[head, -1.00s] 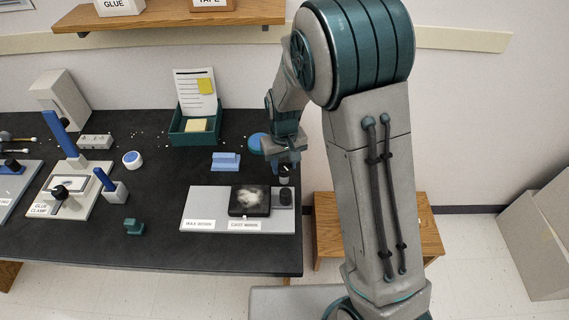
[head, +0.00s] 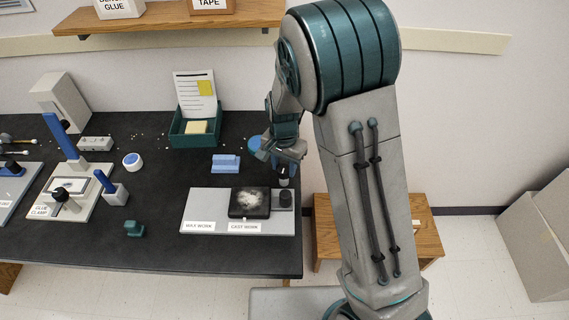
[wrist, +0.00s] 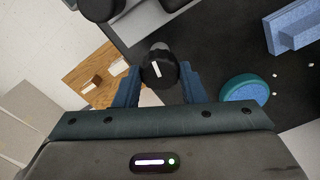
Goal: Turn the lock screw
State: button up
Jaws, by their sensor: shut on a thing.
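The lock screw (wrist: 158,68) has a dark, ridged round knob with a white mark across its top. In the wrist view it sits between the two blue fingers of my gripper (wrist: 158,80), which is shut on it. In the head view my gripper (head: 286,160) is over the back right corner of the grey plate (head: 215,196), with the dark screw (head: 283,181) just below it, partly hidden by the fingers. A black square block with a whitish patch, the cast work (head: 249,202), lies on the plate to the left and nearer.
A second dark knob (head: 285,198) stands on the plate just in front. A light-blue block (head: 226,163) and a round blue thing (wrist: 244,90) are close by on the black bench. A wooden side table (head: 420,225) stands right of the bench.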

aim_at(284, 168)
jog(key=shift+m, duration=0.6)
jog(key=o, duration=1)
jog(key=shift+r, duration=0.1)
notch_tip(284, 168, up, 14)
dwell(0.4)
jog(key=s+d+r+n+t, duration=0.1)
jog(key=s+d+r+n, duration=0.1)
jog(key=s+d, duration=0.5)
jog(key=s+d+r+n+t, duration=0.2)
jog(key=s+d+n, duration=0.3)
jog(key=s, duration=0.7)
jog(key=shift+d, duration=0.95)
